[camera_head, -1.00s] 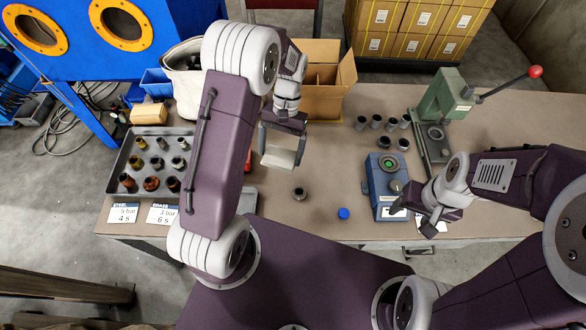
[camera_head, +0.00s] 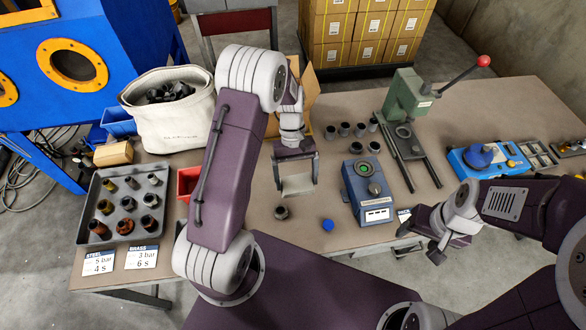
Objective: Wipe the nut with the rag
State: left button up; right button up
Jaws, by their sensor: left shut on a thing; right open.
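A small dark round nut (camera_head: 281,212) stands on the table near its front edge. My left gripper (camera_head: 296,184) is shut on a pale beige rag (camera_head: 298,186), which hangs flat between its fingers. In the picture the rag is just above and to the right of the nut, with a small gap between them. I cannot tell its exact height over the table. My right gripper (camera_head: 420,242) is open and empty at the table's front edge, right of the blue device.
A blue device (camera_head: 360,205) and a blue cap (camera_head: 328,225) stand right of the nut. A grey tray (camera_head: 88,242) of several fittings lies at the left, beside a red bin (camera_head: 187,184). A green press (camera_head: 405,98) and several dark cups (camera_head: 345,128) stand behind.

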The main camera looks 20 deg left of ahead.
aim_at(283, 214)
pick_arm(q)
jog(key=s+a+f+n+b, duration=0.1)
jog(key=f+n+b, duration=0.1)
jog(key=f+b, duration=0.1)
jog(key=s+a+f+n+t+h+b, duration=0.1)
jog(key=a+f+b, duration=0.1)
jog(key=f, duration=0.3)
jog(key=s+a+f+n+b, duration=0.1)
jog(key=s+f+n+b, duration=0.1)
jog(key=f+b, duration=0.2)
jog(key=shift+a+f+n+t+h, duration=0.2)
jog(key=shift+a+n+t+h, duration=0.1)
jog(key=shift+t, duration=0.1)
jog(key=shift+s+r, duration=0.1)
jog(key=shift+f, duration=0.4)
